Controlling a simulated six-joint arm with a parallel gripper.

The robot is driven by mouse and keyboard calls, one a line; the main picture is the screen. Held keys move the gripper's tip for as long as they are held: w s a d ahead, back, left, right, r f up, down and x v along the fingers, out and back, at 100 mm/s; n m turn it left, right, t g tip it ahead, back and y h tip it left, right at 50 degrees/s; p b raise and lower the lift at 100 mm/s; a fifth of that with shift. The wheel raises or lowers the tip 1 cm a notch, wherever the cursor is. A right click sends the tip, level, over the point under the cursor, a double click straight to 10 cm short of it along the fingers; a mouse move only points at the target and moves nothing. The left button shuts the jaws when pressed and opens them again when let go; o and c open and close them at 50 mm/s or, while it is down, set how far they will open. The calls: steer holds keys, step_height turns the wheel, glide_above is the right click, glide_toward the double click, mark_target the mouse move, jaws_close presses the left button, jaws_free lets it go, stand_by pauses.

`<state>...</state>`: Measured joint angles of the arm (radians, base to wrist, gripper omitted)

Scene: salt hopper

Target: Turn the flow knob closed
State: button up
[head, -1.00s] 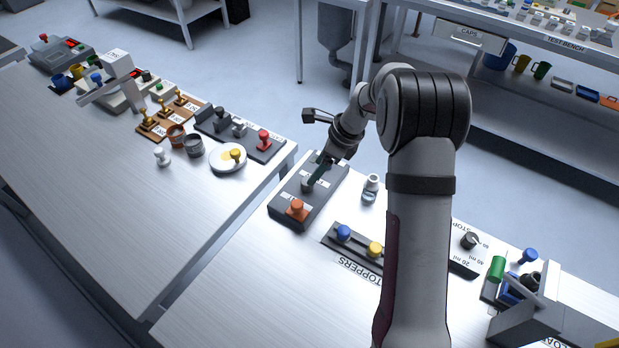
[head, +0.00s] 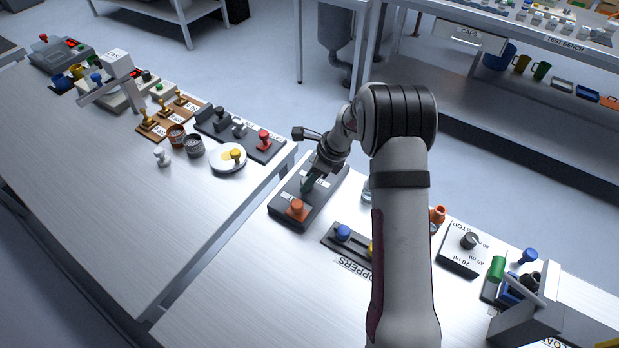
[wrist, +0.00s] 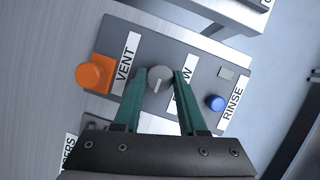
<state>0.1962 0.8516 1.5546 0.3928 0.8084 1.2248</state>
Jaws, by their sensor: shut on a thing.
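The flow knob (wrist: 157,82) is a grey round knob with a pale pointer line. It sits on a dark grey panel (wrist: 205,58) beside a label partly hidden by a finger, of which "OW" shows. In the wrist view my gripper (wrist: 163,76) has its green fingers on either side of the knob, shut on it. In the head view my gripper (head: 308,184) reaches down to the middle of the panel box (head: 286,218), and the knob is mostly hidden there.
An orange VENT button (wrist: 93,73) and a blue RINSE button (wrist: 215,103) flank the knob. The blue stopper (head: 343,232) stands in a dark rack nearby. My arm partly covers a small vial (head: 367,191). Bare bench lies left of the rack.

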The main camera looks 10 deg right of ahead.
jaws_close()
steer(key=shift+n, duration=0.3)
steer(key=n+g, duration=0.1)
steer(key=n, duration=0.2)
steer(key=shift+w+d+n+g, duration=0.1)
steer(key=shift+w+n+g, duration=0.05)
steer(key=shift+n+g, duration=0.2)
steer(key=n+g, duration=0.1)
steer(key=n, duration=0.3)
steer(key=shift+w+n+g, duration=0.1)
steer(key=shift+n+g, duration=0.15)
steer(key=shift+g, duration=0.1)
steer(key=n, duration=0.2)
steer(key=n+g, duration=0.1)
steer(key=n, duration=0.1)
steer(key=shift+w+g, duration=0.1)
steer(key=shift+g, duration=0.2)
steer(key=shift+w+n+g+h, duration=0.1)
steer(key=shift+n+g+h, duration=0.3)
steer(key=shift+n, duration=0.85)
steer(key=shift+n+g+h, duration=0.2)
steer(key=shift+n+h, duration=0.3)
steer(key=shift+n, duration=0.75)
steer(key=o, duration=1.1)
jaws_free()
steer(key=shift+a, duration=0.2)
